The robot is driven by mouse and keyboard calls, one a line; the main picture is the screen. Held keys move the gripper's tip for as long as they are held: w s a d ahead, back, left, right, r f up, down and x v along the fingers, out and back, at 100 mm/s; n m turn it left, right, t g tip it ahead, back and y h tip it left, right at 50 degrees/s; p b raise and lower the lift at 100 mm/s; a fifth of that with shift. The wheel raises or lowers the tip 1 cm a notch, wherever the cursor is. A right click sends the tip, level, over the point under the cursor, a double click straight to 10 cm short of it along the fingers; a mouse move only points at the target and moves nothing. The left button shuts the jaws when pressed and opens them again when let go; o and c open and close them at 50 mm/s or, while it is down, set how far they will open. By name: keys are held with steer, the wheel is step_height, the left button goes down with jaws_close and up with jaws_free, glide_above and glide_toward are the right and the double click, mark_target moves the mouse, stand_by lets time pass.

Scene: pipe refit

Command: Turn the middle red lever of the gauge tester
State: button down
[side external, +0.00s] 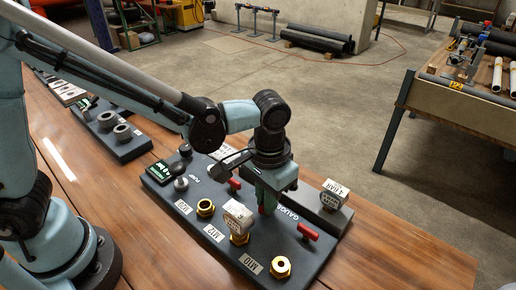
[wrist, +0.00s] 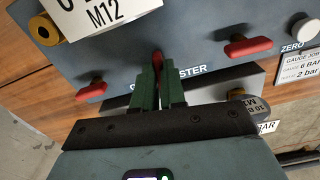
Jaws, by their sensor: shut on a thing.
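The gauge tester (side external: 200,232) is a dark grey board lying on the wooden bench. It has three red levers in a row. The middle red lever (wrist: 157,60) is between the green fingers of my gripper (wrist: 159,72) in the wrist view, with its tip showing. My gripper is shut on it, pointing down at the board in the side view (side external: 267,205), where it mostly hides that lever. The other levers, one (side external: 307,233) nearer the side camera and one (side external: 234,184) farther off, stand free on either side.
Brass fittings (side external: 280,267) line the board's front, labelled M20, M12 and M10. A tagged white piece (side external: 238,216) stands on the middle fitting. Bare bench (side external: 400,255) lies to the right.

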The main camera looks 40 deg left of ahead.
steer(key=shift+n, duration=0.7)
steer(key=c, duration=1.2)
jaws_free()
step_height(320, 180, up, 12)
steer(key=s+a+f+t, duration=0.1)
steer(key=a+t, duration=0.2)
steer(key=a, duration=0.6)
steer(key=s+a+f+t, duration=0.2)
steer(key=a+t, duration=0.2)
steer(key=a, duration=0.5)
steer(key=shift+s+a, duration=0.25)
steer(key=shift+a, duration=0.05)
